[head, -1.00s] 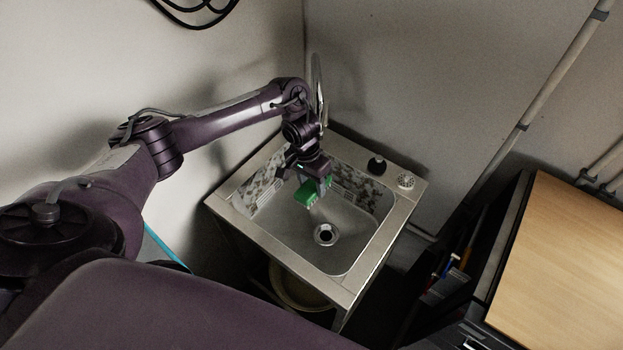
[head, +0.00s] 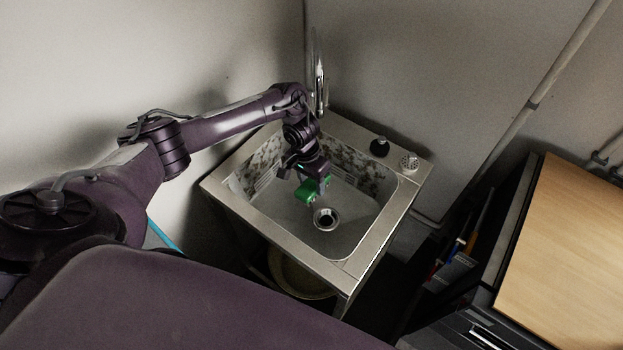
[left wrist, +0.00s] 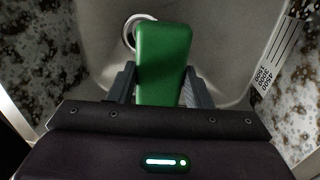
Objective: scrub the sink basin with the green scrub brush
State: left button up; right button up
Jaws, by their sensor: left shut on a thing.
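The green scrub brush (head: 307,193) is in my left gripper (head: 318,186), low inside the sink basin (head: 352,234), just behind and left of the drain (head: 326,219). In the left wrist view the brush (left wrist: 163,55) sits between the two fingers of the gripper (left wrist: 160,85), which are shut on it. The drain ring (left wrist: 131,32) is partly hidden behind the brush there. Dark speckled stains cover the basin's walls (head: 367,172). I cannot tell if the brush touches the basin floor. My right gripper is not in view.
A tall faucet (head: 319,75) stands at the sink's back corner. A black-topped item (head: 379,146) and a white perforated holder (head: 410,162) sit on the right rim. A wooden-topped cabinet (head: 570,260) stands at the right. A round container (head: 300,275) is under the sink.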

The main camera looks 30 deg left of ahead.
pick_arm(q)
jog(key=shift+f+b, duration=2.75)
jog(key=shift+f, duration=1.9)
jog(key=shift+f+b, duration=0.35)
jog(key=shift+f, duration=0.25)
